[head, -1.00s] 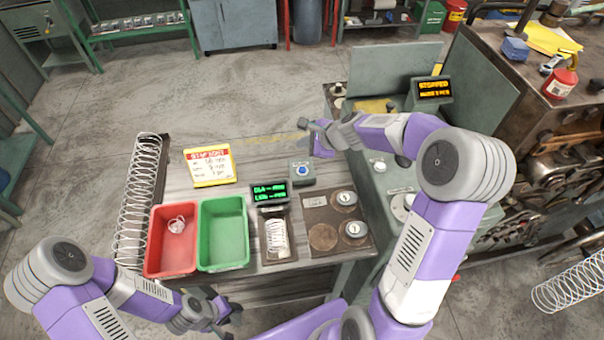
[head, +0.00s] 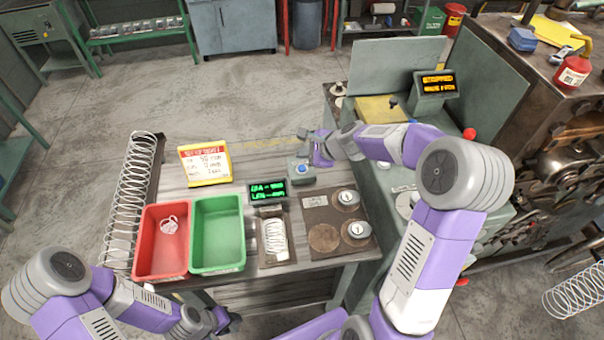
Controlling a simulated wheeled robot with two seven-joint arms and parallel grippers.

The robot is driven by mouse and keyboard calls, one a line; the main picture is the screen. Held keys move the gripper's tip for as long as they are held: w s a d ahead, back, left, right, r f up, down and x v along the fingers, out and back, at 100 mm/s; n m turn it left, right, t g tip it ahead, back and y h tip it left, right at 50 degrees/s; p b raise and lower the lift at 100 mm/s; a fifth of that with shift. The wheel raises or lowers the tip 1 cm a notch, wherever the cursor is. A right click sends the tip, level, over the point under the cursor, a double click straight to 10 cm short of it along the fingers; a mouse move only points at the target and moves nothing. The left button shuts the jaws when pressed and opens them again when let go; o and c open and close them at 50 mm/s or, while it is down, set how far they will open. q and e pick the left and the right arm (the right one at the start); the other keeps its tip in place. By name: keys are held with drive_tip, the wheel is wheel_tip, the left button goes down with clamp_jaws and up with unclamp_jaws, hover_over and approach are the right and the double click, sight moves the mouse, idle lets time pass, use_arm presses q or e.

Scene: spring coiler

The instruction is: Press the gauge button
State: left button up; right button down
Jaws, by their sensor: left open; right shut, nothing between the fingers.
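The blue gauge button (head: 302,168) sits on top of a small grey box (head: 300,178) on the table. A gauge display (head: 267,188) with green text stands just left of it, and a coil spring (head: 276,240) lies on the dark plate in front of the display. My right gripper (head: 304,135) is shut and empty. It is just behind and above the button box in the picture; I see no contact with the button. My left gripper (head: 230,322) is open and empty, low at the table's front edge.
A red bin (head: 146,262) and a green bin (head: 218,266) stand left of the gauge. A yellow-framed sign (head: 205,163) stands behind them. A dark plate with weights (head: 347,198) lies right of the gauge. A coiler machine (head: 435,92) stands at the right.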

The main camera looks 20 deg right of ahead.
sight(304, 170)
drive_tip(key=shift+f+b, duration=1)
drive_tip(key=shift+f, duration=0.5)
idle(0.8)
drive_tip(key=shift+f+b, duration=0.4)
drive_tip(key=shift+f+b, duration=0.35)
drive_tip(key=shift+f, duration=0.05)
idle(0.5)
idle(0.3)
drive_tip(key=shift+r+p, duration=0.75)
drive_tip(key=shift+r, duration=0.05)
wheel_tip(304, 170, up, 5)
drive_tip(key=p, duration=0.4)
drive_tip(key=shift+r+p, duration=0.1)
drive_tip(key=shift+p, duration=0.3)
